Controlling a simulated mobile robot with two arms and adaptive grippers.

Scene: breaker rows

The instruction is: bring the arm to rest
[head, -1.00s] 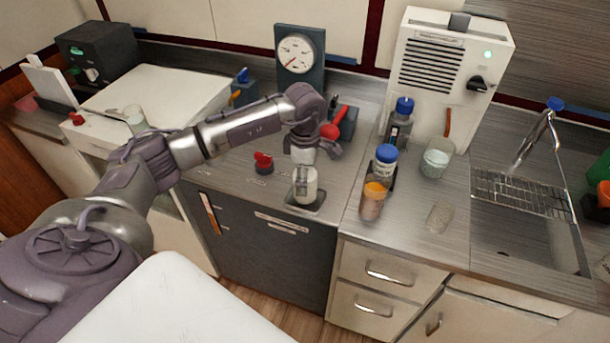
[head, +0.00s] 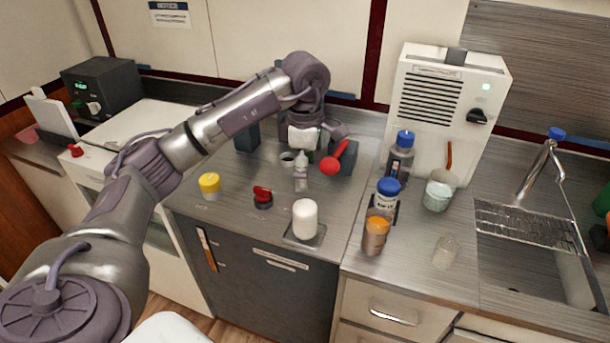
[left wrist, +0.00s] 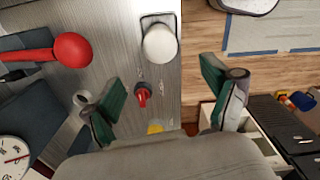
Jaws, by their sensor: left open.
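My left gripper (head: 303,165) is in the air above the back of the dark-fronted counter section, in front of the wall. In the left wrist view its two green-padded fingers (left wrist: 165,90) stand wide apart with nothing between them. The left arm reaches in from the left, bent at a raised wrist joint. A white cylindrical container (head: 305,218) stands upright on a small square plate, apart from the gripper; it also shows in the left wrist view (left wrist: 160,43). My right gripper is not in view.
A red-ended lever (head: 332,165) is close beside the gripper. A red knob (head: 263,197) and a yellow cap (head: 209,184) are on the counter. Blue-capped bottles (head: 388,195), an orange-topped jar (head: 375,235) and a white machine (head: 440,110) stand to the right, then a sink (head: 530,245).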

